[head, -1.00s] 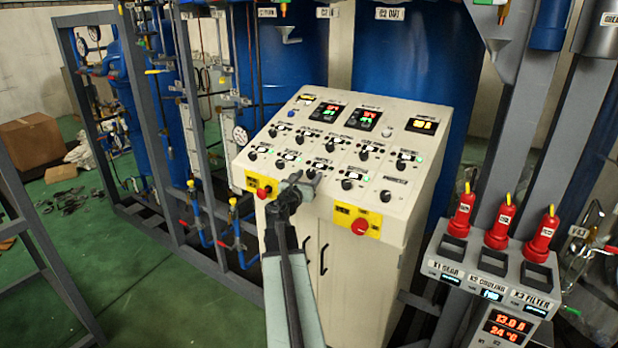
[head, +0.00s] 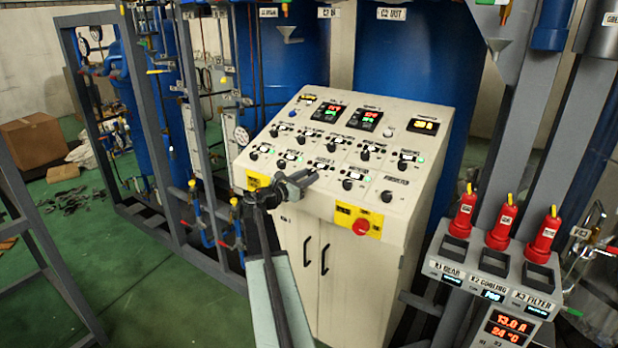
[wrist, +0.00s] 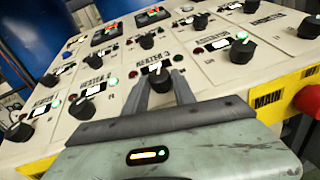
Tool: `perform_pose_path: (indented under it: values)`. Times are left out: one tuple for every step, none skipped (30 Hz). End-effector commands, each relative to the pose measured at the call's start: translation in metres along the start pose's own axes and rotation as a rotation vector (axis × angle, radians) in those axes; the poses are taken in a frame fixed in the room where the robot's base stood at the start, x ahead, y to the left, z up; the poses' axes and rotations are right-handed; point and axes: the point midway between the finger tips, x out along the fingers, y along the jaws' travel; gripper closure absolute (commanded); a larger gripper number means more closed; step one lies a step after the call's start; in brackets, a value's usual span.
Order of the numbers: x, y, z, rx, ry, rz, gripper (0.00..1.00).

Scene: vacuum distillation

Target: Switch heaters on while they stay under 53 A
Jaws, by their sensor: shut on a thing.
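The control console (head: 395,195) has a sloped panel with rows of black knobs, small white displays and lamps. In the wrist view, my gripper (wrist: 160,90) is shut on the black HEATER 3 knob (wrist: 158,75); the fingers partly hide it. The HEATER 2 knob (wrist: 80,106) is to the left, with a bright green lamp. Another knob (wrist: 20,131) stands farther left, also with a green lamp. In the head view, my gripper (head: 305,180) is at the panel's lower edge. The orange meter display (head: 424,126) is too blurred to read surely.
A red stop button (head: 361,227) on a yellow plate is right of my gripper. Two red-lit displays (head: 352,116) sit at the panel top. At right, a grey plug box (head: 490,277) with red plugs shows 13.0 A and 24 °C.

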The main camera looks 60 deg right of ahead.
Motion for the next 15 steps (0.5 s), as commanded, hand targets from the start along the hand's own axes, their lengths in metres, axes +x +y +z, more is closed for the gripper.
perform_pose_path:
  values:
    - [0.0022, 0.0078, 0.0010, 0.016, -0.003, -0.038, 1.00]
    - [0.0025, 0.0083, 0.0012, 0.025, -0.005, -0.065, 1.00]
    - [0.0027, 0.0091, 0.0014, 0.039, -0.006, -0.101, 1.00]
    - [0.0027, 0.0099, 0.0015, 0.050, -0.007, -0.128, 1.00]
    - [0.0028, 0.0107, 0.0017, 0.060, -0.008, -0.154, 1.00]
    - [0.0031, 0.0118, 0.0018, 0.074, -0.009, -0.189, 1.00]
    - [0.0033, 0.0123, 0.0020, 0.085, -0.011, -0.216, 1.00]
    - [0.0036, 0.0127, 0.0023, 0.094, -0.012, -0.242, 1.00]
    - [0.0040, 0.0135, 0.0026, 0.107, -0.014, -0.276, 1.00]
    - [0.0042, 0.0139, 0.0028, 0.117, -0.015, -0.301, 1.00]
    - [0.0044, 0.0143, 0.0030, 0.126, -0.016, -0.326, 1.00]
    - [0.0047, 0.0149, 0.0031, 0.138, -0.017, -0.357, 1.00]
    - [0.0048, 0.0152, 0.0031, 0.148, -0.018, -0.381, 1.00]
    - [0.0050, 0.0157, 0.0032, 0.157, -0.019, -0.402, 1.00]
    - [0.0053, 0.0162, 0.0034, 0.167, -0.021, -0.430, 1.00]
